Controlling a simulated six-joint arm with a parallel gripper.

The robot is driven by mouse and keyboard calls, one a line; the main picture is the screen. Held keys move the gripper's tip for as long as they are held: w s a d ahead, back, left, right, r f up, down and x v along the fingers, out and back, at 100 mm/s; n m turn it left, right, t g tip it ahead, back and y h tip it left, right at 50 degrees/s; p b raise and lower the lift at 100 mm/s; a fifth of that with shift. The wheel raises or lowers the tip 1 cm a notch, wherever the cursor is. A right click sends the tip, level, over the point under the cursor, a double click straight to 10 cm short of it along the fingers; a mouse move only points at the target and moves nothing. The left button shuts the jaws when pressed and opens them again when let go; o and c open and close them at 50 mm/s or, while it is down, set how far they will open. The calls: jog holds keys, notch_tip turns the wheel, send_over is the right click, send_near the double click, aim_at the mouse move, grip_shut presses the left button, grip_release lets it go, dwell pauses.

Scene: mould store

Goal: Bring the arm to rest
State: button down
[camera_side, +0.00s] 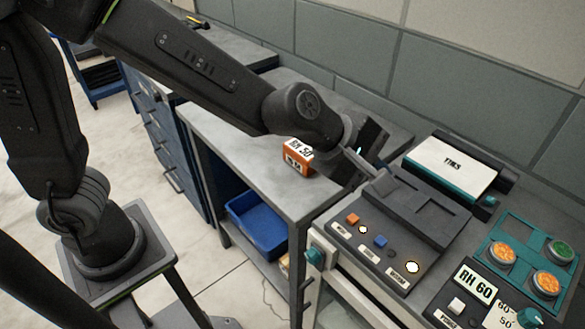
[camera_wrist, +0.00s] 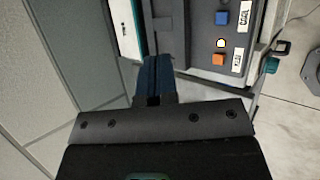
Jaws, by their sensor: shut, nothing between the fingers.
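Whether the fingertips touch the panel cannot be told. My arm reaches from the left across the grey bench and is bent down at the wrist.
An orange block with a white label (camera_side: 297,160) sits on the grey bench (camera_side: 235,150) left of my gripper. A white-topped teal device (camera_side: 452,162) stands behind the panel. Lit buttons (camera_side: 412,267) and a teal button plate (camera_side: 528,243) lie right. A blue bin (camera_side: 262,225) is below.

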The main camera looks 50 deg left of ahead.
jog(key=s+a+r+m, duration=0.65)
jog(key=a+m, duration=0.25)
jog(key=a, duration=0.2)
jog(key=s+a+f+m+g+y, duration=0.2)
jog(key=s+a+m+y, duration=0.3)
jog(key=s+a+m, duration=0.3)
jog(key=s+a, duration=0.3)
jog(key=shift+a+f, duration=0.15)
jog(key=shift+a, duration=0.25)
